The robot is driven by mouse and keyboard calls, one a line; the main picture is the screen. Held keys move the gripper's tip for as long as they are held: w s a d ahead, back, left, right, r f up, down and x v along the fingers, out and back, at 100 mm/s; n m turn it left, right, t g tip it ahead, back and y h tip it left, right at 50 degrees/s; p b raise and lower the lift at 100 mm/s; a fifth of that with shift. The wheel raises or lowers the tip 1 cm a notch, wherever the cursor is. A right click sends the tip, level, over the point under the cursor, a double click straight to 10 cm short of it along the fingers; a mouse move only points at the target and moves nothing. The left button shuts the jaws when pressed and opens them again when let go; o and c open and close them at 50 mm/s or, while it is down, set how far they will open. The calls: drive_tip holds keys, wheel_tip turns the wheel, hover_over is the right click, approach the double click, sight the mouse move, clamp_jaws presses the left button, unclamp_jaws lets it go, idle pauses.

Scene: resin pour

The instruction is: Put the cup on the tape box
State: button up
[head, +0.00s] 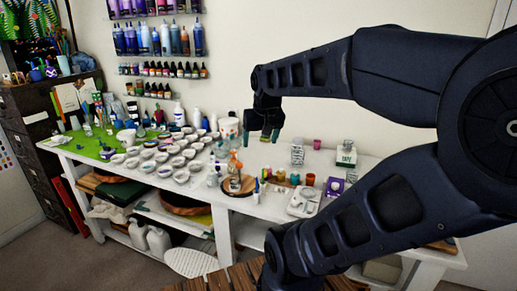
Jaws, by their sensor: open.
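My gripper (262,136) hangs above the back middle of the white worktable, with its fingers pointing down and apart, and nothing visible between them. Several small white cups (181,177) stand in a cluster left of it. A small red cup (310,179) and a pink-red one (317,144) stand to its right. I cannot tell which cup is the task's. A white box with green lettering (346,158) stands at the back right, and a purple-and-white box (335,186) lies in front of it. I cannot tell which is the tape box.
A clear jar (297,152) stands right of my gripper. A round wooden tray (238,190) with bottles is in front. A white scale-like device (304,201) lies near the front right. Bottle racks (160,38) line the wall. Bare tabletop (268,158) shows below my gripper.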

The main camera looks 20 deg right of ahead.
drive_tip(key=shift+n, duration=0.7)
drive_tip(key=s, duration=0.1)
drive_tip(key=s+a+f, duration=0.1)
drive_tip(key=s+a, duration=0.1)
drive_tip(key=shift+s+f, duration=0.15)
drive_tip(key=shift+f, duration=0.15)
